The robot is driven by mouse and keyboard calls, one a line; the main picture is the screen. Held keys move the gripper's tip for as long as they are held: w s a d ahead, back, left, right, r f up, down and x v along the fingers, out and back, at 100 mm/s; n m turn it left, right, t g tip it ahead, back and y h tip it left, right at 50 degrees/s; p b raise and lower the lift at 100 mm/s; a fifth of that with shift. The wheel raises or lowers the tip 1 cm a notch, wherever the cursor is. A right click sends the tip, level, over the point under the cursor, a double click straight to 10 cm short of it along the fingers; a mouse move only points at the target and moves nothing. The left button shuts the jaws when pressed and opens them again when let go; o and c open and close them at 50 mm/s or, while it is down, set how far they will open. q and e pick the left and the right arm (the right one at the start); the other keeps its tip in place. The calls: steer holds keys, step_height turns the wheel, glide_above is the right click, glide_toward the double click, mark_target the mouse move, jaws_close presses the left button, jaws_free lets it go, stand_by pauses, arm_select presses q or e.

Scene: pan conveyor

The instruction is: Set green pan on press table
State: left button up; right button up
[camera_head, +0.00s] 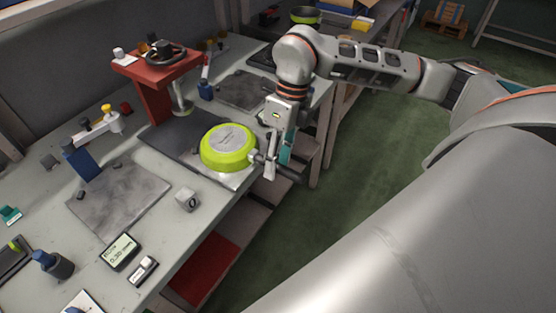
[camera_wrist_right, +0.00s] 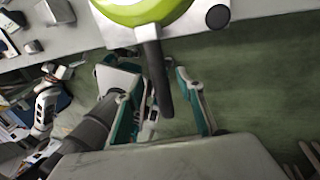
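My right gripper (camera_head: 270,162) is at the pan's handle side, past the bench edge. In the right wrist view, the pan (camera_wrist_right: 140,10) is at the top and its dark handle (camera_wrist_right: 157,75) reaches down between my two teal fingers (camera_wrist_right: 160,98). The fingers stand apart, with a gap on both sides of the handle. My left gripper does not show.
A grey cube (camera_head: 187,199), a display box (camera_head: 120,251) and a blue-armed fixture (camera_head: 85,155) stand on the bench (camera_head: 150,230) to the left. Another dark mat (camera_head: 243,90) lies behind the pan.

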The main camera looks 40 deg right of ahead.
steer(key=v, duration=1.2)
steer(key=shift+a, duration=0.1)
